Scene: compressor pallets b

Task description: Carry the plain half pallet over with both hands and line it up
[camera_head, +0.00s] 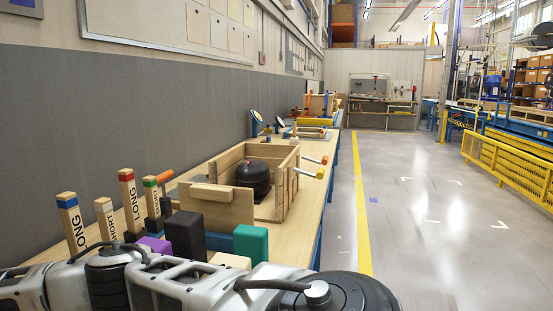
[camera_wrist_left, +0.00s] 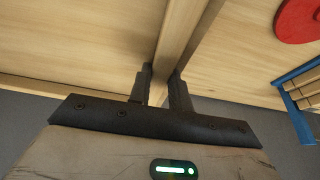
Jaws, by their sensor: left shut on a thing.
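In the left wrist view my left gripper (camera_wrist_left: 163,82) is shut on a pale wooden rail (camera_wrist_left: 177,42) with plain boards on both sides. The rail looks like part of the plain half pallet, whose full outline is out of frame. In the head view a grey and white arm of mine crosses the bottom of the picture, and neither gripper shows. I cannot pick out the half pallet there.
A wooden box (camera_head: 290,188) with a black compressor (camera_head: 254,178) inside stands on the long bench (camera_head: 314,226). Labelled wooden posts (camera_head: 131,202) and black (camera_head: 185,236) and green (camera_head: 250,243) blocks stand nearer. Open floor (camera_head: 430,220) lies right of the yellow line.

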